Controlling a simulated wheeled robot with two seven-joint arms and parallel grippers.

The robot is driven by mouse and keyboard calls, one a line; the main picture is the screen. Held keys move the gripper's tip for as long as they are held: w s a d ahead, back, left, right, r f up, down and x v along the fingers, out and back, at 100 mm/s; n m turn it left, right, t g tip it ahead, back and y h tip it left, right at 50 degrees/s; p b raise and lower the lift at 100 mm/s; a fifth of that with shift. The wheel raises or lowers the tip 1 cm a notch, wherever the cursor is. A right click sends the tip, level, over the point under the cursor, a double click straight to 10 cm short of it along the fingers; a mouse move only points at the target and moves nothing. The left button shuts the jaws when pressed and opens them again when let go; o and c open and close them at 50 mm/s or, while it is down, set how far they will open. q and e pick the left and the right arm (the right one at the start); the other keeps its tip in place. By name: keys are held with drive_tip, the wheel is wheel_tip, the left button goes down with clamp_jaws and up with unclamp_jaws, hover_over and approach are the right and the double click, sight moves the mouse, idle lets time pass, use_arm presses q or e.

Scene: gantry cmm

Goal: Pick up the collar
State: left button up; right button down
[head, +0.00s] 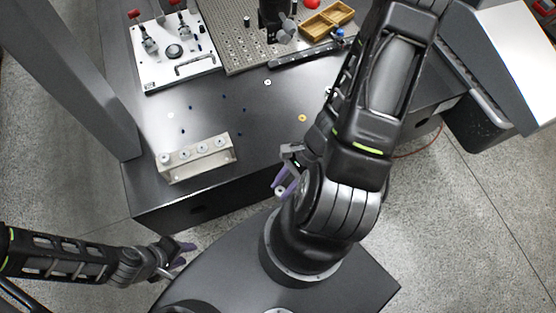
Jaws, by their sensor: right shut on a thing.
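My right gripper (283,186) is beyond the front edge of the dark table, with its purple fingers shut on a small pale grey ring-like piece, which looks like the collar (280,191). The fingers hide part of it. My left gripper (184,256) is at the lower left, off the table, with its purple fingers apart and nothing visible between them.
A metal bracket with several round holes (197,157) stands at the table's front left. A white fixture plate (176,62) and a perforated plate (240,42) lie behind. A yellow ring (302,118), a white ring (268,82) and small dark pins lie on the table (225,120).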

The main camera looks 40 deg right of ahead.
use_arm(q)
drive_tip(key=shift+a+r, duration=0.1)
drive_tip(key=shift+r, duration=0.4)
use_arm(e)
drive_tip(key=shift+s+a, duration=0.3)
drive_tip(key=shift+s, duration=0.35)
